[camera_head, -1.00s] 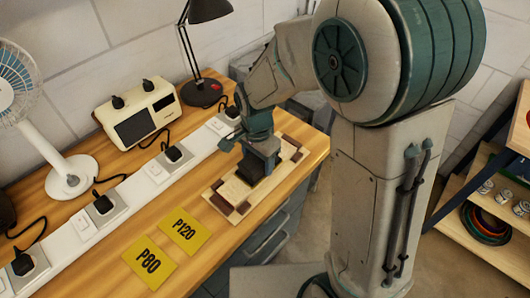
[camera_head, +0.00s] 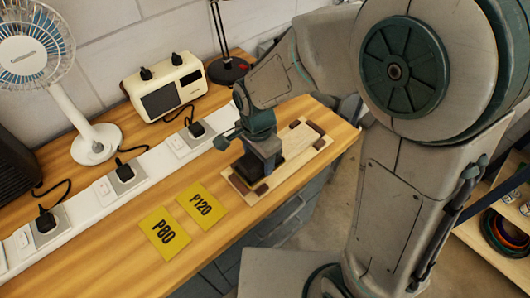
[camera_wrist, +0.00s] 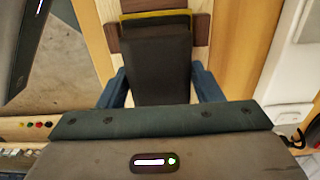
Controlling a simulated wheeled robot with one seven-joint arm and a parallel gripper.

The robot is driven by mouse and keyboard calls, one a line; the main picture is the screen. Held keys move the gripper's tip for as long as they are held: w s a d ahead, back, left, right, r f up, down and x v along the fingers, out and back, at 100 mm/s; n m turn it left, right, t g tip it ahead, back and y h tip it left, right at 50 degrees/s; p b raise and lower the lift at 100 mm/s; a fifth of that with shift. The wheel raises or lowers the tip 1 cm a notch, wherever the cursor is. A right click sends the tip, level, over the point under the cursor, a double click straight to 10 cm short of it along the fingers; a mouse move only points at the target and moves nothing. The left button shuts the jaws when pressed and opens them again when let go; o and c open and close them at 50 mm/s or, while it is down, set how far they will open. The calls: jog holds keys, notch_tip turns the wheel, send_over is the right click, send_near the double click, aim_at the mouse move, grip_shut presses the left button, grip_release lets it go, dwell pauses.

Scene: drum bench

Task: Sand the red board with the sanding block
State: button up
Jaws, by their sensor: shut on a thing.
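A dark sanding block (camera_head: 262,171) sits between the fingers of my gripper (camera_head: 262,150), which is shut on it. In the wrist view the block (camera_wrist: 157,70) fills the space between my blue fingers (camera_wrist: 162,85). Below it is a pale wooden board (camera_head: 294,150) with dark reddish-brown pieces at its corners; the board looks pale rather than red. The block is over the board's near left end and looks low on it, but I cannot tell whether they touch. My gripper and the block hide part of the board. The board also shows in the wrist view (camera_wrist: 106,10).
Yellow cards marked P80 (camera_head: 164,235) and P120 (camera_head: 203,205) lie left of the board. A white power strip (camera_head: 150,170) with plugs runs behind them. A fan (camera_head: 95,143), a cream radio (camera_head: 165,88) and a lamp (camera_head: 228,68) stand farther back. The bench's front edge is close.

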jog(key=shift+w+d+r, duration=0.1)
jog(key=shift+w+d, duration=1.15)
jog(key=shift+w+d+f, duration=0.2)
jog(key=shift+w+d, duration=1.05)
jog(key=shift+d, duration=0.05)
jog(key=shift+w+d+r, duration=0.1)
jog(key=shift+w+d, duration=1.2)
jog(key=shift+d, duration=0.05)
jog(key=shift+w+d, duration=1.1)
jog(key=shift+w, duration=0.2)
jog(key=shift+s+a, duration=2.65)
jog(key=shift+s, duration=0.15)
jog(key=shift+s+a+r, duration=0.1)
jog(key=shift+s+a, duration=1.1)
jog(key=shift+a, duration=0.05)
jog(key=shift+s+a+f+b, duration=0.2)
jog(key=shift+s+a+b, duration=0.35)
jog(key=shift+s+a, duration=0.6)
